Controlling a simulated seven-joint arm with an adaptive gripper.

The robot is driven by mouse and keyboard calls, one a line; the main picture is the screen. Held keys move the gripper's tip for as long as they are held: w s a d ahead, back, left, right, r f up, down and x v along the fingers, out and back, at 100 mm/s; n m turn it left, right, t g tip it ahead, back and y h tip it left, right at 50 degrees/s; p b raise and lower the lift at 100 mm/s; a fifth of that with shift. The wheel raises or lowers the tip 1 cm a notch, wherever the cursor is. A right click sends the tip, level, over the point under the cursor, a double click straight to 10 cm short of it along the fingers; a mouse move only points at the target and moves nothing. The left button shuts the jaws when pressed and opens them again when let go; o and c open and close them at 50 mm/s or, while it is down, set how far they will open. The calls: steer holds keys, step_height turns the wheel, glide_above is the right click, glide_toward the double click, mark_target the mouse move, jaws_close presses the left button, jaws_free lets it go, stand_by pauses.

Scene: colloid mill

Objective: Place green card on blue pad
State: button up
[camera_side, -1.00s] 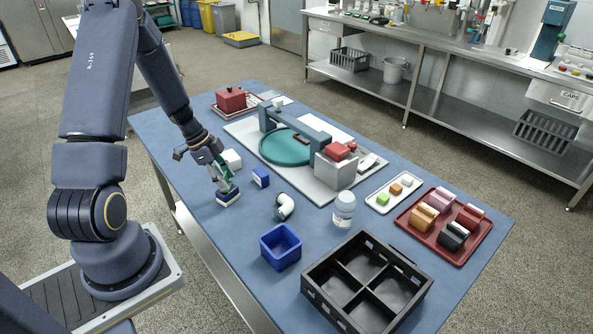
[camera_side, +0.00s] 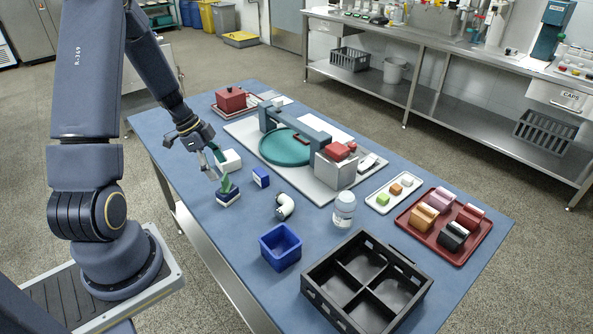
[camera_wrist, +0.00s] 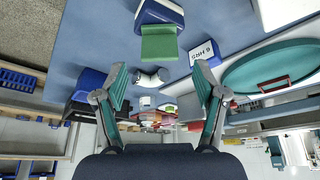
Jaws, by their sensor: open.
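The green card (camera_side: 227,184) stands tilted on the blue pad (camera_side: 228,198), a small blue block with a white lower part near the left edge of the table. In the wrist view the green card (camera_wrist: 159,44) overlaps the edge of the blue pad (camera_wrist: 160,14). My gripper (camera_side: 215,167) is open and empty, above and apart from the card. In the wrist view my gripper (camera_wrist: 158,70) has its two teal-padded fingers spread wide, with nothing between them.
A teal disc machine (camera_side: 287,147) stands behind. A blue bin (camera_side: 281,253), black divided crate (camera_side: 312,290) and white jar (camera_side: 344,212) stand to the right.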

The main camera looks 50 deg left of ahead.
steer(key=v, duration=0.7)
steer(key=w+d+r+n+y, duration=0.2)
steer(key=d+r+n, duration=0.1)
steer(key=d+r, duration=0.9)
steer(key=s+d+r+n+t, duration=0.1)
steer(key=s+d+r+n, duration=0.1)
steer(key=d, duration=0.4)
steer(key=s+d+r+n+t+y, duration=0.1)
steer(key=s+d+r+n, duration=0.2)
steer(key=s+d, duration=0.4)
steer(key=shift+r+n, duration=0.15)
steer(key=shift+n, duration=0.35)
